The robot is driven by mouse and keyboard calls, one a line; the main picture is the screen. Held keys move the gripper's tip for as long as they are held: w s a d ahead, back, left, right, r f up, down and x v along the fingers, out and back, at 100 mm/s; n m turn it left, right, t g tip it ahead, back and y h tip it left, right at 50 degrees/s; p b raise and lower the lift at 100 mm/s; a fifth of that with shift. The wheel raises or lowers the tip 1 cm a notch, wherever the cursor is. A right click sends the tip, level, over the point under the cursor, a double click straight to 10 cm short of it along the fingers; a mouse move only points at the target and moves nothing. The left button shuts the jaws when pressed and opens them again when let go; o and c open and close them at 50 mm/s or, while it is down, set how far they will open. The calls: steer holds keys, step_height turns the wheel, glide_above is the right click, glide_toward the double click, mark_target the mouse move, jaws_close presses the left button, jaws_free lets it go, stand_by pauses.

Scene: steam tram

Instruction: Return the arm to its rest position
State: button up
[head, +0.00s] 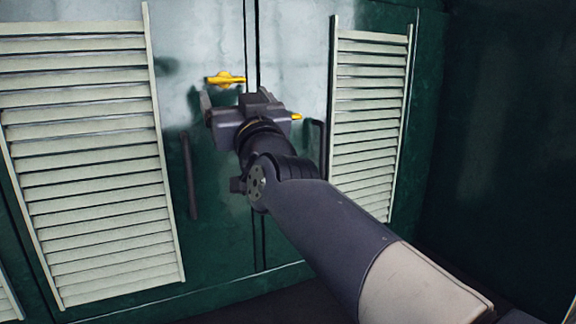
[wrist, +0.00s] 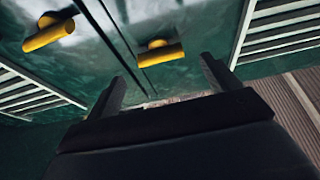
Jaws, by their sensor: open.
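My gripper (head: 228,94) is in front of the green double doors in the head view, near two yellow knobs. One yellow knob (head: 226,79) shows just above the gripper; the other yellow knob (head: 297,117) is partly hidden at its right. In the wrist view my gripper (wrist: 162,85) has its two fingers spread apart with nothing between them. There, one yellow knob (wrist: 49,35) is at the upper left and the other (wrist: 160,53) lies beyond the fingers. Whether the gripper touches the doors is not clear.
White louvred panels (head: 85,150) and (head: 368,115) flank the door seam. Dark vertical handles (head: 189,175) and (head: 318,148) stand on either side of my arm. A dark green wall (head: 510,140) is at the right. The space below the arm is dark.

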mark_target(228, 83)
steer(key=p+x, duration=0.2)
steer(key=x, duration=0.4)
steer(key=shift+r, duration=0.15)
steer(key=shift+b, duration=0.3)
